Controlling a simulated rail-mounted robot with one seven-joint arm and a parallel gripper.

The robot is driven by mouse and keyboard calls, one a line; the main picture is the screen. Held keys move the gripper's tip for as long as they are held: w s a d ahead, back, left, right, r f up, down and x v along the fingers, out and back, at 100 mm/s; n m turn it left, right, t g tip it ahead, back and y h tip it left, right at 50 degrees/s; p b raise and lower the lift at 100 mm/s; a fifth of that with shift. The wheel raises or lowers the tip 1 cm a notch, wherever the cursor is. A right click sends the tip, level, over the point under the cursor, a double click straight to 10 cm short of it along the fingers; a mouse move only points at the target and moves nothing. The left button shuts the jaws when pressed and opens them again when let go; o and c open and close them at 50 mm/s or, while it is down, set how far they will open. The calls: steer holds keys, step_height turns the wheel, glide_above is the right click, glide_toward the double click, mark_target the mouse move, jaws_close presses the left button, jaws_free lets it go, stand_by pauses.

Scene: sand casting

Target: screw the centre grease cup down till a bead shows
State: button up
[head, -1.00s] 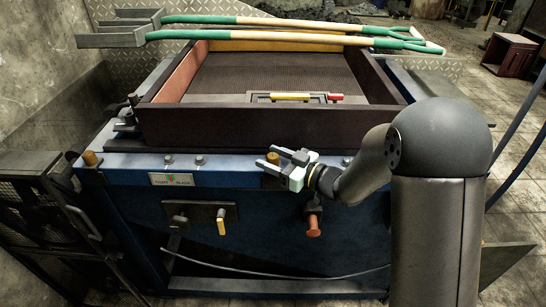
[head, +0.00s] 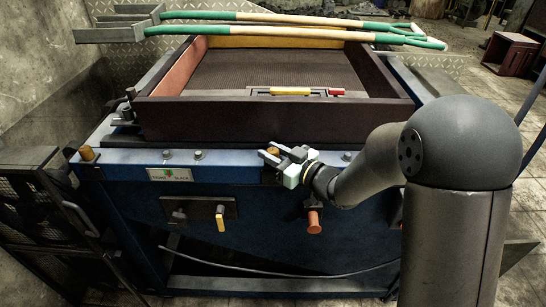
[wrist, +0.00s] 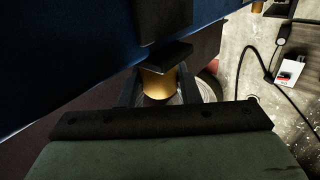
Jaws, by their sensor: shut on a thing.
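The centre grease cup (head: 270,151) is a small brass cylinder on the front rail of the blue machine. My gripper (head: 268,151) reaches in from the right, with its fingers on either side of the cup. In the wrist view the brass cup (wrist: 158,83) stands between the two dark fingers (wrist: 157,90), and the gripper is shut on it. The fingers and gripper body cover part of the cup in both views. I cannot make out a grease bead at its base.
A dark moulding frame (head: 230,121) rises behind the rail. A yellow-handled lever (head: 220,217) and an orange knob (head: 314,222) stick out below.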

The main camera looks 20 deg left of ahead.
steer(key=m+t+h+b, duration=0.2)
steer(key=b, duration=0.1)
steer(key=f+m+t+h+b, duration=0.1)
steer(key=m+t+b, duration=0.1)
steer(key=t+b, duration=0.1)
steer(key=shift+s+a+t+h+b, duration=0.1)
steer(key=shift+s+t+h+b, duration=0.2)
steer(key=shift+b, duration=0.5)
steer(key=m+t+h+b, duration=0.1)
steer(key=m+h+b, duration=0.1)
steer(key=b, duration=0.1)
steer(key=shift+w+t, duration=0.1)
steer(key=shift+t, duration=0.3)
steer(key=m+h, duration=0.1)
steer(key=m+t+h+b, duration=0.1)
steer(key=h, duration=0.1)
steer(key=shift+a+r+b, duration=0.1)
steer(key=shift+r+b, duration=0.15)
steer(key=shift+b, duration=0.05)
steer(key=m+h, duration=0.1)
steer(key=m+t+h+p, duration=0.1)
steer(key=h, duration=0.1)
steer(key=m+t+h, duration=0.1)
steer(key=h, duration=0.1)
steer(key=shift+r, duration=0.3)
steer(key=shift+w+m+h+p, duration=0.1)
steer(key=shift+m+h+p, duration=1.65)
steer(key=shift+h, duration=1.05)
steer(key=shift+m+h, duration=0.3)
steer(key=shift+m, duration=0.15)
